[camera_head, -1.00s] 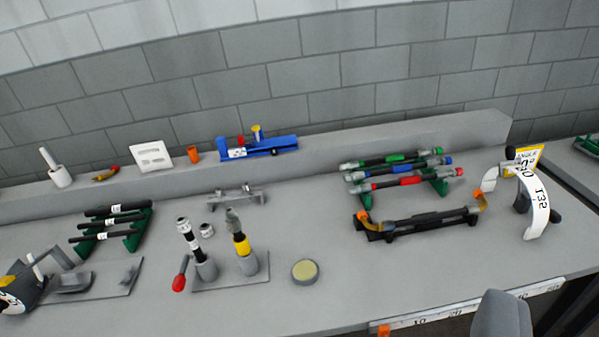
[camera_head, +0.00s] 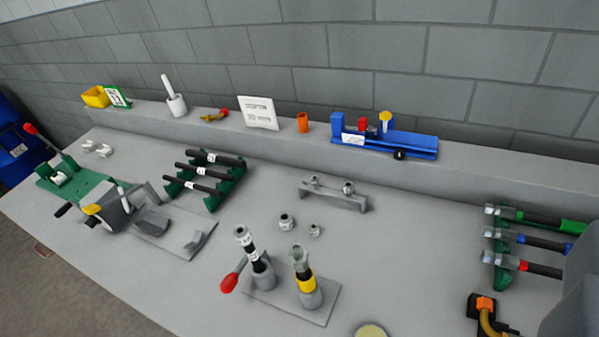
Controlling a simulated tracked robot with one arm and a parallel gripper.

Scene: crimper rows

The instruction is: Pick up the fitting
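Two small grey metal fittings stand loose on the bench in the middle of the view, a larger one (camera_head: 286,221) and a smaller one (camera_head: 315,230) to its right. Both are upright and apart from each other. Two more small pale fittings (camera_head: 98,149) lie at the far left of the bench. I cannot tell which fitting is the one named. A smooth grey part of my gripper or arm (camera_head: 575,295) fills the lower right edge, far from the loose fittings. Its fingertips are not visible, so its opening cannot be judged.
A plate (camera_head: 325,310) with two upright hose ends and a red-handled tool stands in front of the fittings. A grey rail (camera_head: 333,196) is behind them. A green rack (camera_head: 212,200) with black hoses is left; another rack (camera_head: 500,272) is right. A raised ledge (camera_head: 480,176) runs behind.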

